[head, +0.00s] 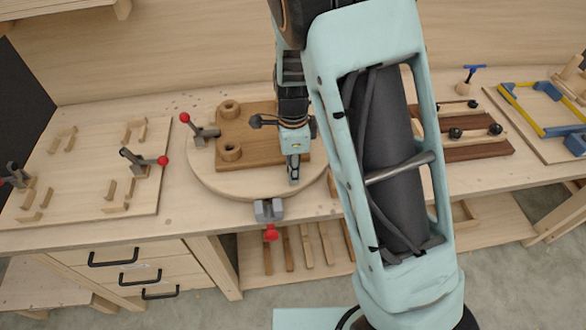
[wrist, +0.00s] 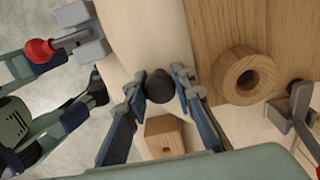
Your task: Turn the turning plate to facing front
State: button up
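The turning plate (head: 215,180) is a round pale wooden disc on the bench, left of my arm in the head view. It bears a brown board (head: 258,122) with two wooden rings; one ring (wrist: 246,76) shows in the wrist view. My gripper (head: 294,178) is low over the plate's front right part. A small wooden block (wrist: 163,136) lies below the knob there. My arm hides the plate's right side in the head view.
A red-knobbed clamp (head: 200,128) stands at the plate's upper left. Another clamp (head: 268,208) is at its front edge, close to my gripper. A board with clamps (head: 90,190) lies left. Strips with black knobs (head: 470,142) and a blue-yellow fixture (head: 540,110) are right.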

jog(key=shift+o, duration=0.7)
notch_tip(320, 180, up, 12)
dwell(0.4)
